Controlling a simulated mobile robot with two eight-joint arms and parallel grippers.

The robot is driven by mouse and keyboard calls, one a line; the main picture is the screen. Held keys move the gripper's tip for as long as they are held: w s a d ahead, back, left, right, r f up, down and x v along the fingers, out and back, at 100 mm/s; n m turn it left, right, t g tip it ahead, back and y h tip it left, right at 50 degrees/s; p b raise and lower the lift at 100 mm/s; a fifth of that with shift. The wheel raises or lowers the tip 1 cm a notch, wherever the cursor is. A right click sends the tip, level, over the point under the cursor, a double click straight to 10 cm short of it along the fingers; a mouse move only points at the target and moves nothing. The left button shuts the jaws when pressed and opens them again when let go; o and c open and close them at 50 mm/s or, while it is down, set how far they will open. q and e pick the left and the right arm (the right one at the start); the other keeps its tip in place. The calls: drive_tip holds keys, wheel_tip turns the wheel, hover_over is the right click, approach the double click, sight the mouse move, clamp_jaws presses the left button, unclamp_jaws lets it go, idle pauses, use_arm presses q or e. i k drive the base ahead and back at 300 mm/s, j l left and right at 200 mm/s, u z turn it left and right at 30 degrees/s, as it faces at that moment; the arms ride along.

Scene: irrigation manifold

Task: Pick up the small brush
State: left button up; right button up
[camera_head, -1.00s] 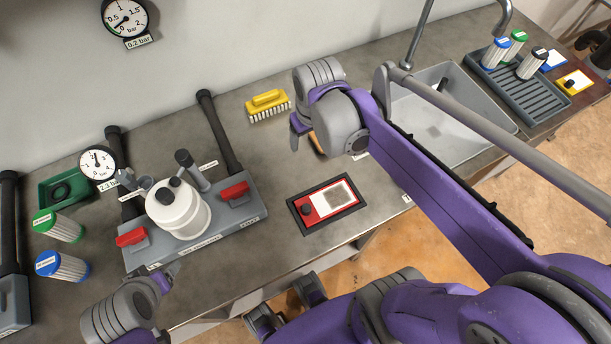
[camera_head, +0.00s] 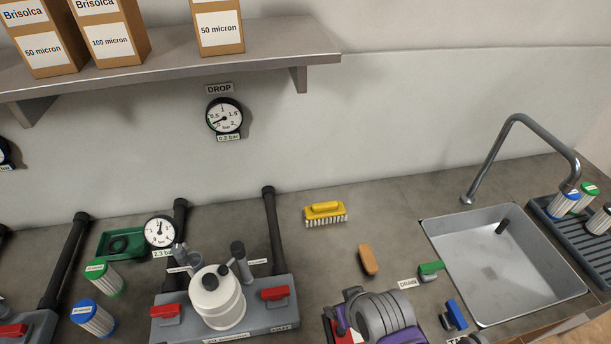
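A yellow brush (camera_head: 325,211) with white bristles pointing down sits at the back of the grey bench, against the wall side. A small brown-orange block (camera_head: 368,260), possibly a wooden-backed brush, lies nearer, to its right; no bristles show on it. My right gripper (camera_head: 342,317) is at the bottom of the view, in front of the brown block and apart from both. Its wrist hides much of the fingers, so I cannot tell whether it is open. My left gripper is out of view.
A grey sink (camera_head: 490,262) with a tall faucet (camera_head: 515,130) is at the right. Green (camera_head: 430,270) and blue (camera_head: 455,315) handles stand beside it. A manifold (camera_head: 265,318) with a white canister (camera_head: 217,298) and red handles stands at the left. Bench around the yellow brush is clear.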

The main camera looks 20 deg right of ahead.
sight(369, 263)
drive_tip(key=l+z, duration=0.1)
drive_tip(key=z, duration=1.1)
drive_tip(key=k+l+u, duration=0.15)
drive_tip(key=u, duration=0.35)
drive_tip(key=k+l+u, duration=0.2)
drive_tip(key=u, duration=0.25)
drive_tip(key=k+l+u, duration=0.15)
drive_tip(key=u, duration=0.35)
drive_tip(key=k, duration=0.05)
